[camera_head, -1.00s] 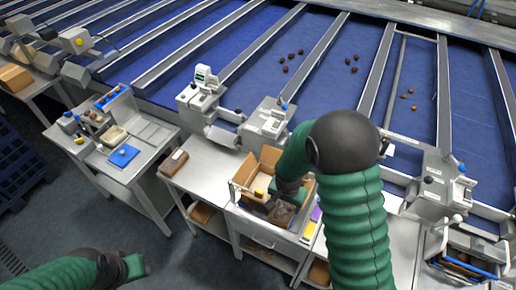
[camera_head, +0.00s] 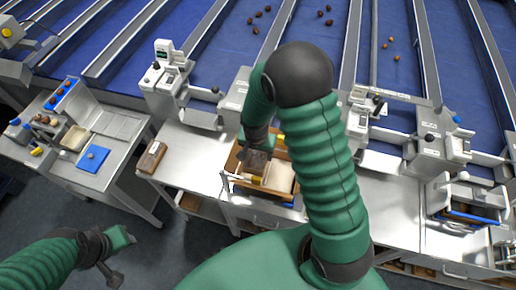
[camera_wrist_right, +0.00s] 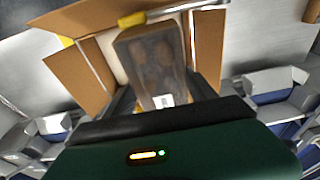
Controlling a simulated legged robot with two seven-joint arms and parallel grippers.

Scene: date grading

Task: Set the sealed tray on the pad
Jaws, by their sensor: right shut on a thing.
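My right gripper (camera_head: 257,147) is shut on a dark sealed tray (camera_head: 256,163). In the right wrist view the tray (camera_wrist_right: 155,62) has a clear top, brown dates inside and a white label at its near end. It is held over an open cardboard box (camera_head: 238,185); whether it touches the box is unclear. In the wrist view the box's flaps (camera_wrist_right: 75,75) stand around the tray. A flat blue pad (camera_head: 90,163) with a small knob lies on the left bench. My left gripper (camera_head: 120,250) hangs low at left, away from the objects; its jaw opening is unclear.
A brown block (camera_head: 151,157) lies on the steel table left of the box. Grey machines (camera_head: 175,85) line the back edge of the tables, before blue belts (camera_head: 290,32) with scattered dates. Bare steel lies beside the box.

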